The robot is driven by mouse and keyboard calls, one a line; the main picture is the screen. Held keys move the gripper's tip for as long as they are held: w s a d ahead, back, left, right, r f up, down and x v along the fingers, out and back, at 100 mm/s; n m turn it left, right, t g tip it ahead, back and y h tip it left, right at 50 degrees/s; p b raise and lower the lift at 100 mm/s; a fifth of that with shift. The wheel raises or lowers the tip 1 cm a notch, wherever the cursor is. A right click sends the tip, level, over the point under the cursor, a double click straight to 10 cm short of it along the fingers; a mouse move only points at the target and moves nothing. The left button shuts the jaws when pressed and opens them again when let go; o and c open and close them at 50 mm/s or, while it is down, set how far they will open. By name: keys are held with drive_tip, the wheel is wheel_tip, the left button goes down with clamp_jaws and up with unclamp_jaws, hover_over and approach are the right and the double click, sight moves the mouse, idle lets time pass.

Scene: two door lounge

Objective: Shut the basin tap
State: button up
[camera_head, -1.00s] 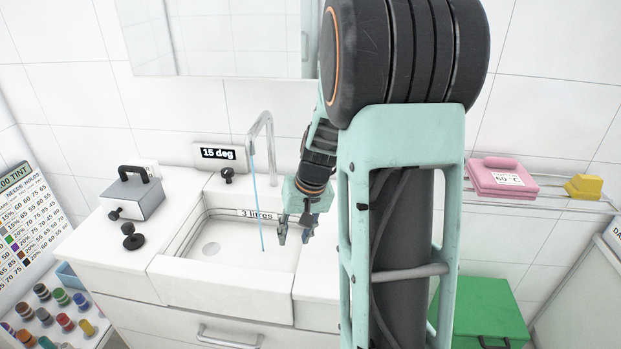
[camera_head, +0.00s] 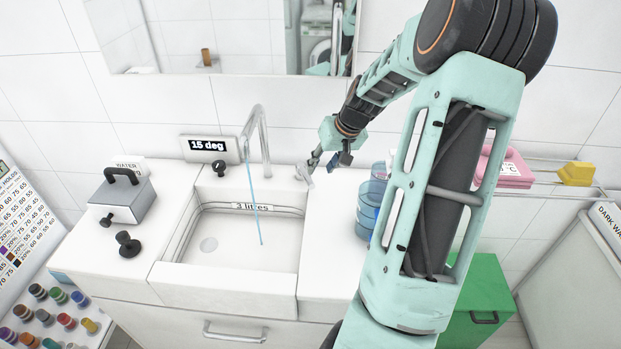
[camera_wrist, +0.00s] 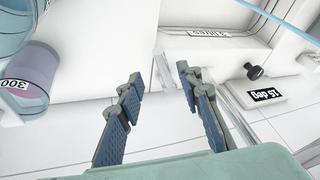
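The basin tap (camera_head: 262,135) is a chrome gooseneck at the back of the white basin (camera_head: 275,240). A thin blue stream (camera_head: 253,195) runs from its spout into the basin and also shows in the wrist view (camera_wrist: 278,20). A small pale lever (camera_head: 304,174) stands on the counter right of the spout. My gripper (camera_head: 328,161) is close beside this lever, on its right; I cannot tell whether they touch. In the wrist view my gripper (camera_wrist: 158,76) is open, its two blue-grey fingers apart, with nothing clearly held between them.
Blue-tinted clear vessels (camera_head: 369,205) stand on the counter right of the basin, near my arm. A "15 deg" display (camera_head: 209,149) with a black knob (camera_head: 219,168) is behind the basin. A grey box (camera_head: 122,198) stands left. A mirror (camera_head: 225,40) hangs above.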

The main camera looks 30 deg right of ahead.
sight(311, 182)
drive_tip(key=x, duration=0.9)
drive_tip(key=shift+f+p, duration=0.25)
drive_tip(key=shift+p, duration=0.15)
drive_tip(key=shift+c, duration=0.5)
clamp_jaws()
